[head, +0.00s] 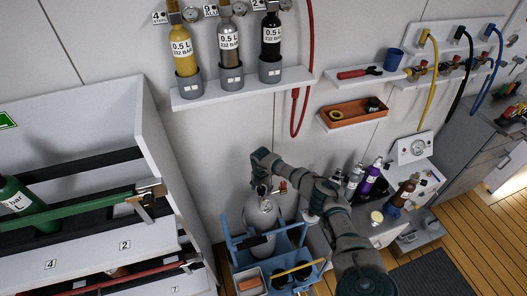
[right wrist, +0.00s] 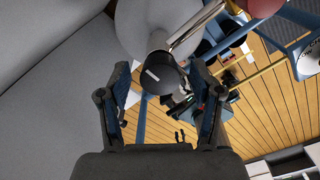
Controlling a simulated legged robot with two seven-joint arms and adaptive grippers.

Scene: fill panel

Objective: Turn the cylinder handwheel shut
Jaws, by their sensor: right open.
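A grey cylinder (head: 262,213) stands upright in a blue carrier (head: 232,243) on the floor. My right gripper (head: 262,184) is at the top of the cylinder, pointing down, and hides most of its valve in the head view. In the right wrist view, the dark round handwheel (right wrist: 160,75), with a pale mark on its end, lies between the fingertips. The right gripper (right wrist: 160,84) is open, with one finger on each side of the handwheel. I cannot tell whether either finger touches it. My left gripper is not in view.
A white rack (head: 100,262) with a green cylinder (head: 22,203) stands at the left. Small cylinders stand on a wall shelf (head: 240,92) above. A low bench with bottles (head: 372,180) is at the right.

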